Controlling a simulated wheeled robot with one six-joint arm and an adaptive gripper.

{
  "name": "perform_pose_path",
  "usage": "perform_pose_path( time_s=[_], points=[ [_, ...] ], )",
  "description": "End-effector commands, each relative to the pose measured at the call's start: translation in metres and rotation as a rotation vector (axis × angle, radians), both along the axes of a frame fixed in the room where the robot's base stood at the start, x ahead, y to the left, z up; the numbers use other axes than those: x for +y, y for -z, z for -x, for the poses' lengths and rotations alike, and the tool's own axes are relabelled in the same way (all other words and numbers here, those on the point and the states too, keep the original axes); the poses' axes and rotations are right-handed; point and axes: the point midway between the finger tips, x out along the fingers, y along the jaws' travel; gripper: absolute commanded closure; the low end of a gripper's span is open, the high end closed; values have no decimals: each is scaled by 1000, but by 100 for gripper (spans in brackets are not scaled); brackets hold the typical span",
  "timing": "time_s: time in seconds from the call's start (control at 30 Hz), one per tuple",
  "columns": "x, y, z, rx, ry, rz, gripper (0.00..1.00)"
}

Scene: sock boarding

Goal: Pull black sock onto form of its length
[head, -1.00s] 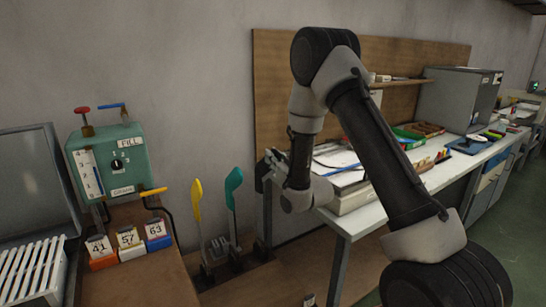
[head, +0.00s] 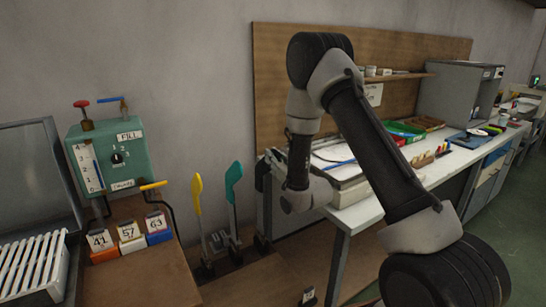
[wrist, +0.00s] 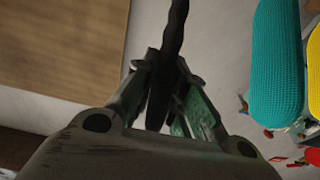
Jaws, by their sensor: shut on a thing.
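My gripper (head: 266,165) is beside the left end of the workbench, partly hidden by my own wrist in the head view. In the wrist view my gripper (wrist: 166,80) is shut on a narrow black strip (wrist: 176,28), which looks like the black sock. The strip runs up out of the picture, so its far end is hidden. A teal leg-shaped form (head: 233,195) and a yellow one (head: 197,205) stand upright left of the gripper. The teal form (wrist: 275,60) looks knit-covered in the wrist view, with the yellow form (wrist: 313,55) at the edge. A dark upright (head: 262,215) stands below the gripper.
A green control box (head: 112,155) stands at left above orange, white and blue blocks tagged 41 (head: 101,246), 57 (head: 129,237) and 63 (head: 157,229). A white slatted rack (head: 32,268) is at far left. The workbench (head: 365,212) at right carries trays and papers.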

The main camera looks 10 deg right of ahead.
Motion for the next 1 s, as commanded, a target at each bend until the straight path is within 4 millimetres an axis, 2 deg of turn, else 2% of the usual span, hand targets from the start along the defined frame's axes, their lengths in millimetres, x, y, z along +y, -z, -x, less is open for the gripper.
perform_pose_path(
  time_s=[0.03,0.07,0.1,0.17,0.2,0.47,0.57,0.8,1.0],
  points=[
    [0,1,0,0,0,0,100],
    [0,0,0,-1,0,0,81],
    [0,0,0,-1,0,0,74],
    [0,0,0,0,0,0,63],
    [0,0,0,0,0,0,62],
    [0,1,1,1,0,0,62],
    [-2,2,6,2,0,1,62],
    [-15,6,45,4,0,1,62],
    [-22,8,68,2,1,1,62]
  ],
)
